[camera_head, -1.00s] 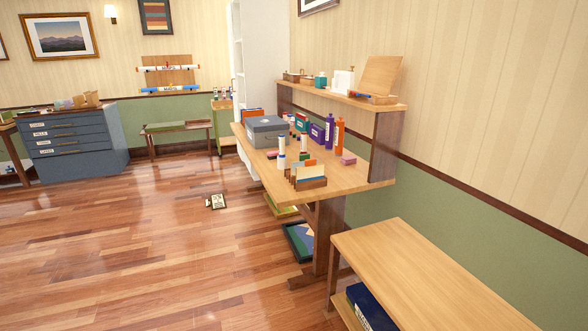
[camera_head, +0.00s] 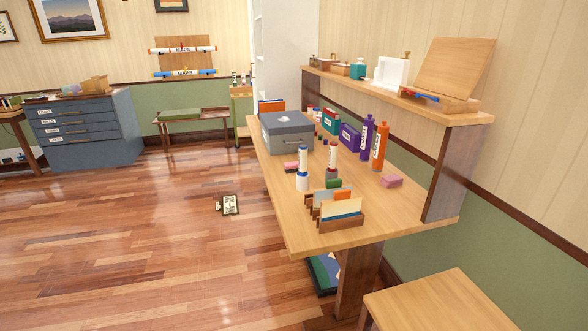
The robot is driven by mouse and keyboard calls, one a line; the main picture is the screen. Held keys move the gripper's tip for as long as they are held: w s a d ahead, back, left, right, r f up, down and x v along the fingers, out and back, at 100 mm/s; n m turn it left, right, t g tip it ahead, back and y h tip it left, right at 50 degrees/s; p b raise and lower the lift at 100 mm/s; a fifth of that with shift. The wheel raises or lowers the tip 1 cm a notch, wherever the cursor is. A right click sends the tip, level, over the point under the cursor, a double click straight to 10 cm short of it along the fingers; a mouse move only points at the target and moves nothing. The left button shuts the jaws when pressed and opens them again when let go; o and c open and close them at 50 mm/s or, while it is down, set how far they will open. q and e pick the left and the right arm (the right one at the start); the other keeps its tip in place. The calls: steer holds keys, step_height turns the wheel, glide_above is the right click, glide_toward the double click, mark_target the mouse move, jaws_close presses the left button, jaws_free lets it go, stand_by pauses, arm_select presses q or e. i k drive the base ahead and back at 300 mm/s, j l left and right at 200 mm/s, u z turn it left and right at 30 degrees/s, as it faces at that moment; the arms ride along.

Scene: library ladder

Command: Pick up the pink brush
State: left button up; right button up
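A small pink block-shaped thing (camera_head: 391,181) lies on the wooden table (camera_head: 290,222), right of the orange bottle. It may be the pink brush, but it is too small to tell. Another low item with some pink on it (camera_head: 291,166) lies on the table in front of the grey box, near the white cylinders; what it is, I cannot tell. Neither of my grippers is in view.
A grey box (camera_head: 286,142), purple (camera_head: 366,138) and orange bottles (camera_head: 380,147), and a card holder (camera_head: 341,221) stand on the table. A raised shelf (camera_head: 440,113) runs along its wall side. A bench (camera_head: 440,305) is close at lower right. A small thing (camera_head: 230,204) lies on the otherwise open floor left.

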mark_target(290, 167)
steer(key=u, duration=0.55)
steer(key=i+u, duration=0.2)
steer(key=i, duration=3.25)
steer(key=i+j, duration=0.15)
steer(key=i, duration=1.3)
steer(key=i+z, duration=0.1)
steer(key=z, duration=0.4)
steer(key=i+z, duration=0.15)
steer(key=z, duration=0.35)
steer(key=j+z, duration=0.15)
steer(key=z, duration=0.35)
steer(key=i+j+z, duration=0.15)
steer(key=z, duration=0.35)
steer(key=j+z, duration=0.15)
steer(key=z, duration=0.35)
steer(key=i+j+z, duration=0.1)
steer(key=z, duration=0.35)
steer(key=k+j, duration=0.05)
